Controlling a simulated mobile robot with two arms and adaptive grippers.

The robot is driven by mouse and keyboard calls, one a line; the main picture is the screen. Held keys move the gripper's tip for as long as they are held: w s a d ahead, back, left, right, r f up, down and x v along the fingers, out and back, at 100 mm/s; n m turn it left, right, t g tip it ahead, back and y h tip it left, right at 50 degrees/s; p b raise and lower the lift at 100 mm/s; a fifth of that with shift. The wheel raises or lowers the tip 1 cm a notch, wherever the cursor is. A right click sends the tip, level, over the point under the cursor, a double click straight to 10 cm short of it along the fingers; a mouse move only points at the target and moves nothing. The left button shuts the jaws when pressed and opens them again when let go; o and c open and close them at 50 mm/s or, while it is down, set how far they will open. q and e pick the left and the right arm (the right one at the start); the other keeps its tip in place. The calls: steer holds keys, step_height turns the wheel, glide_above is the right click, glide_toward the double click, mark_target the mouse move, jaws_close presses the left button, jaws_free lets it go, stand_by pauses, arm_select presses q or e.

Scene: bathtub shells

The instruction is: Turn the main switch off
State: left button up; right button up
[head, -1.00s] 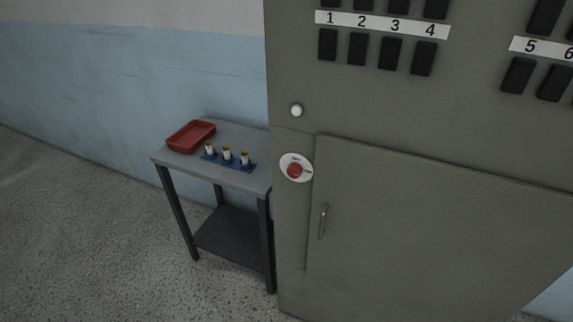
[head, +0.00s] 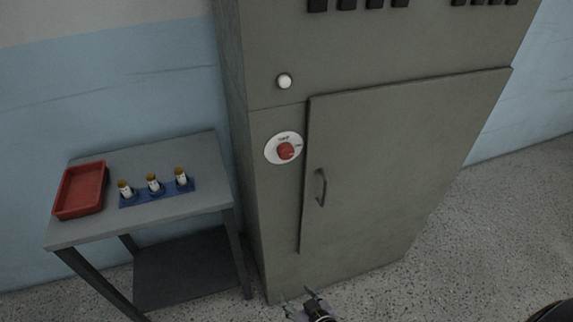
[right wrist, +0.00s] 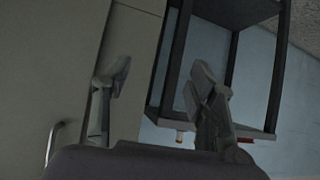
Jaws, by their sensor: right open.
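The main switch (head: 286,151) is a red rotary knob on a white round plate on the front of the grey cabinet (head: 370,170), left of its door. The exact turn of the knob is too small to read. My right gripper (head: 302,294) is at the bottom of the head view, low and in front of the cabinet, well apart from the switch. In the right wrist view its two fingers (right wrist: 157,82) are spread with nothing between them. The switch does not show in the right wrist view. My left gripper is not in view.
A white round lamp or button (head: 284,81) sits above the switch. The door handle (head: 320,187) is right of it. A side table (head: 212,150) on the left holds a red tray (head: 80,190) and a blue rack (head: 158,192) with small bottles.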

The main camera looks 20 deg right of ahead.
steer(key=w+r+t+b, duration=0.1)
steer(key=w+r+t, duration=0.25)
steer(key=r, duration=1.05)
steer(key=m+t+h+b, duration=0.1)
steer(key=m+t+b, duration=0.1)
steer(key=t, duration=0.2)
glide_toward(288, 155)
steer(key=s, duration=0.9)
steer(key=w, duration=1.1)
steer(key=w+p, duration=0.1)
steer(key=w, duration=0.4)
steer(key=shift+w+a, duration=0.15)
steer(key=shift+a, duration=0.1)
steer(key=shift+w, duration=0.7)
steer(key=shift+c, duration=0.4)
steer(key=c, duration=1.1)
